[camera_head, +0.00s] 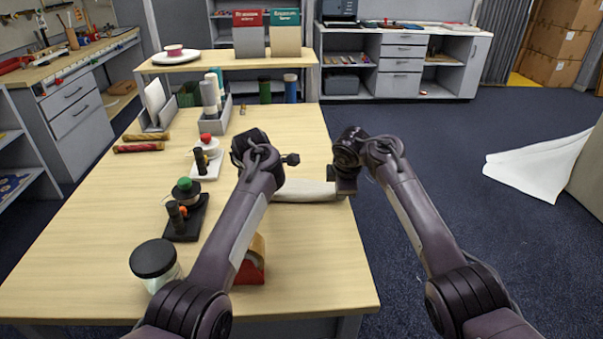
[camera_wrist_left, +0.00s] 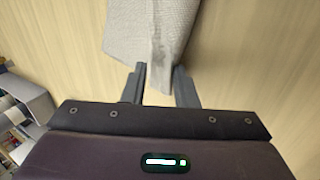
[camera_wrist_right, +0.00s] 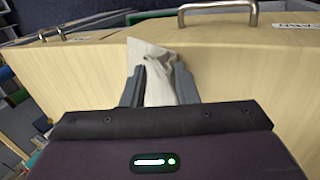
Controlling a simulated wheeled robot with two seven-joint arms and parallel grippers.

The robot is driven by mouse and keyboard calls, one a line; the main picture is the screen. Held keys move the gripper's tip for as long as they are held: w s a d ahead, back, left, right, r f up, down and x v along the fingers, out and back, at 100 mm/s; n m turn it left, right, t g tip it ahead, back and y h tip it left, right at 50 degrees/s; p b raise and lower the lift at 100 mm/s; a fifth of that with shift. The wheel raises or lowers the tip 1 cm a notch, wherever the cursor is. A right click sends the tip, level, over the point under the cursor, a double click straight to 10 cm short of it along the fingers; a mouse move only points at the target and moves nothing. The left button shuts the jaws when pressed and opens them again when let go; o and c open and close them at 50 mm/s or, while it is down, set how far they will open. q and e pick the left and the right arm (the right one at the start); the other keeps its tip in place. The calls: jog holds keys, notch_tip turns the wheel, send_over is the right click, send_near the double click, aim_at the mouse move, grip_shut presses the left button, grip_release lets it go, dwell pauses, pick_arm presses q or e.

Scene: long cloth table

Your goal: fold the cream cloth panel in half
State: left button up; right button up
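The cream cloth panel (camera_head: 303,190) lies as a narrow pale strip near the table's right edge, between my two grippers. My left gripper (camera_head: 266,159) is at its left end. In the left wrist view the cloth (camera_wrist_left: 150,30) reaches back to the fingertips (camera_wrist_left: 159,72), creased there; the fingers stand a little apart and I cannot tell whether they grip it. My right gripper (camera_head: 345,188) is at the cloth's right end, by the table edge. In the right wrist view bunched cloth (camera_wrist_right: 159,82) fills the narrow gap between its fingers.
The wooden table (camera_head: 80,260) holds a black-lidded jar (camera_head: 155,262), a green-knobbed black device (camera_head: 186,208), a red-topped white item (camera_head: 207,150) and a red-and-wood object (camera_head: 252,262) beneath my left arm. Grey bins stand further back. The table's front left is clear.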

pick_arm(q)
jog(key=shift+o, duration=1.1)
pick_arm(e)
jog(key=shift+o, duration=1.1)
pick_arm(q)
jog(key=shift+r, duration=0.35)
pick_arm(e)
jog(key=shift+r, duration=0.35)
pick_arm(q)
jog(key=v, duration=0.3)
jog(key=s+v, duration=0.1)
jog(key=v, duration=0.6)
jog(key=shift+s+f, duration=0.3)
jog(key=shift+f, duration=0.05)
pick_arm(e)
jog(key=s+v, duration=0.1)
jog(key=v, duration=0.9)
jog(key=shift+s+f, duration=0.3)
jog(key=shift+f, duration=0.05)
